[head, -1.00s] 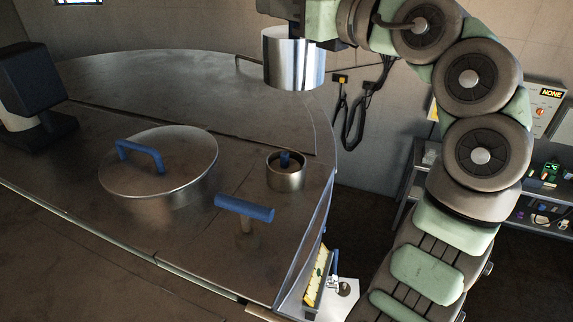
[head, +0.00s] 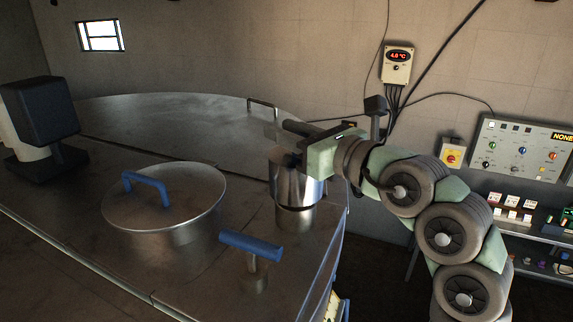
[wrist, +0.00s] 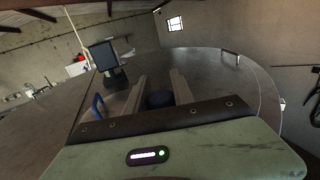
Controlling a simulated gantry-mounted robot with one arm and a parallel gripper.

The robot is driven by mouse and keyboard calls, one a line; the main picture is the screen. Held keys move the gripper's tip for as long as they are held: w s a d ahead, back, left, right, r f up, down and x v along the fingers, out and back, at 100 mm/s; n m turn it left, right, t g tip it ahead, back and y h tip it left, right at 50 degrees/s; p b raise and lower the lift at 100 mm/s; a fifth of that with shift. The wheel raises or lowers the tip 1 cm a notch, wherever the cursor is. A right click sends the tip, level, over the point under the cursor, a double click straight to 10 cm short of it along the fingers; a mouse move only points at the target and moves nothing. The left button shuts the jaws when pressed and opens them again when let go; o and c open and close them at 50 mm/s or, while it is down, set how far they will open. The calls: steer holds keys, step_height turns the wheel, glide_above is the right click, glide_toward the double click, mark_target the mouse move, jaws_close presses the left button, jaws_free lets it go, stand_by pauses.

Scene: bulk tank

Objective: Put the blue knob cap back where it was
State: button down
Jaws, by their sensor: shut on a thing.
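The cap (head: 290,181) is a shiny steel cylinder, held upright by my gripper (head: 288,153) at its top. It is directly over the short steel neck (head: 294,219) on the tank top. The cap's lower edge hides the neck's rim and mouth; I cannot tell whether it rests fully on it. In the wrist view my gripper (wrist: 161,85) has its two fingers either side of a dark round knob (wrist: 160,100) and is shut on it. The knob's blue colour hardly shows in this shade.
A round lid (head: 165,200) with a blue handle stands to the left. A blue T-handle (head: 252,244) rises just in front of the neck. A dark box (head: 42,112) stands at the far left. A rail (head: 263,105) is at the back edge. The far tank top is clear.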

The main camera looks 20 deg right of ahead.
mark_target(286, 154)
steer(key=shift+f+b, duration=0.65)
steer(key=shift+f, duration=1.5)
steer(key=shift+f+b, duration=0.4)
steer(key=shift+f, duration=0.3)
steer(key=c, duration=1.1)
jaws_free()
steer(key=shift+r, duration=0.1)
